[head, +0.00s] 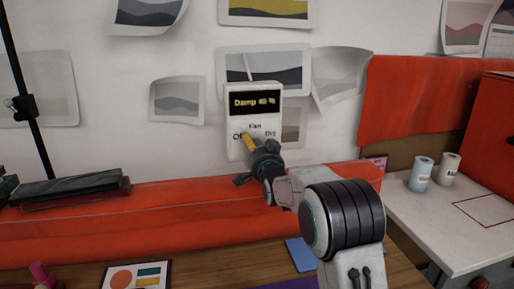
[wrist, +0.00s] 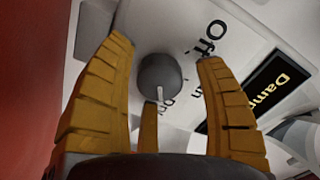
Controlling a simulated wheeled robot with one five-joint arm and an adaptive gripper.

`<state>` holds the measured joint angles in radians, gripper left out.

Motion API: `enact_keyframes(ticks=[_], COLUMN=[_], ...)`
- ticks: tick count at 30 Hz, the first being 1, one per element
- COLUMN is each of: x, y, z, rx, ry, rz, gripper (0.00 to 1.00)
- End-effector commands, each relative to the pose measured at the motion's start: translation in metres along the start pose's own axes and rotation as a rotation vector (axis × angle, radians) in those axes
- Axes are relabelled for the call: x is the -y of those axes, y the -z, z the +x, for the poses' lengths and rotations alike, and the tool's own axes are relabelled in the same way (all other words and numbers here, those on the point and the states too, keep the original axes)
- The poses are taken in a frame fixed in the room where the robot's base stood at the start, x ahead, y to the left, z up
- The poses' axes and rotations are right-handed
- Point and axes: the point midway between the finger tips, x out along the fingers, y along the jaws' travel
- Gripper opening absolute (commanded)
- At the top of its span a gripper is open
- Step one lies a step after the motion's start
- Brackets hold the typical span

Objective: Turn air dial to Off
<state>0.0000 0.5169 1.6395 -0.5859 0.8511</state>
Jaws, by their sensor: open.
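The air dial (wrist: 160,77) is a round dark grey knob on a white wall panel (head: 234,118). Its white mark points down in the wrist view, toward the label that looks like Dry. The Off label (wrist: 206,38) is up and right of the knob there. My gripper (wrist: 165,54) is open, with its yellow fingers on the left and right of the knob and a third finger below it. Gaps show between the fingers and knob. In the head view my gripper (head: 249,143) covers the dial.
A black display (head: 255,103) above the dial reads "Damp" plus unclear letters. Paper sheets (head: 178,99) hang around the panel. A red padded ledge (head: 110,222) runs below it. Two rolls (head: 421,174) stand on the pale counter (head: 450,225) at right.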

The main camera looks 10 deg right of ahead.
Motion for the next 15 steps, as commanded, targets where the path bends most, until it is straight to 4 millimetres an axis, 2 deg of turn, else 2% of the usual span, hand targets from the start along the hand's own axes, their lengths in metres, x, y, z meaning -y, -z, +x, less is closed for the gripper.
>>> enact_keyframes(ticks=[3,15], x=[-0.0002,-0.0001], y=[-0.0002,-0.0001], z=[-0.0001,-0.0002], rx=[0.0,0.0], ry=[0.0,0.0], rz=[0.0,0.0], gripper=[0.67,0.31])
